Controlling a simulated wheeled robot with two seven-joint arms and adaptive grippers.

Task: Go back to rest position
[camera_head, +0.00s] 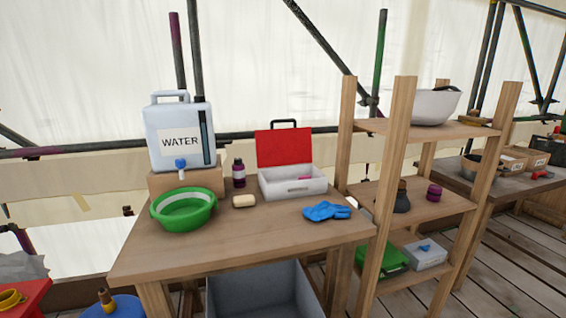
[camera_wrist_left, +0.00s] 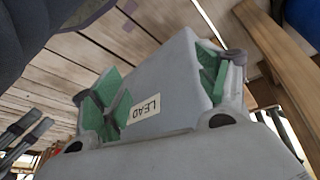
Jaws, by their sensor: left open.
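In the left wrist view my left gripper (camera_wrist_left: 160,92) is open, its green-padded fingers spread wide apart. A grey thing with a white label reading LEAD (camera_wrist_left: 172,70) shows between and beyond the fingers. I cannot tell how far it is from them or whether they touch it. Neither of my grippers shows in the head view. My right gripper is in neither view.
In the head view a wooden table (camera_head: 255,235) bears a water container (camera_head: 180,140), green basin (camera_head: 184,210), soap (camera_head: 243,201), dark bottle (camera_head: 239,173), open red-lidded box (camera_head: 292,182) and blue gloves (camera_head: 327,211). A wooden shelf (camera_head: 430,200) stands to the right. A grey bin (camera_head: 262,290) sits below.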

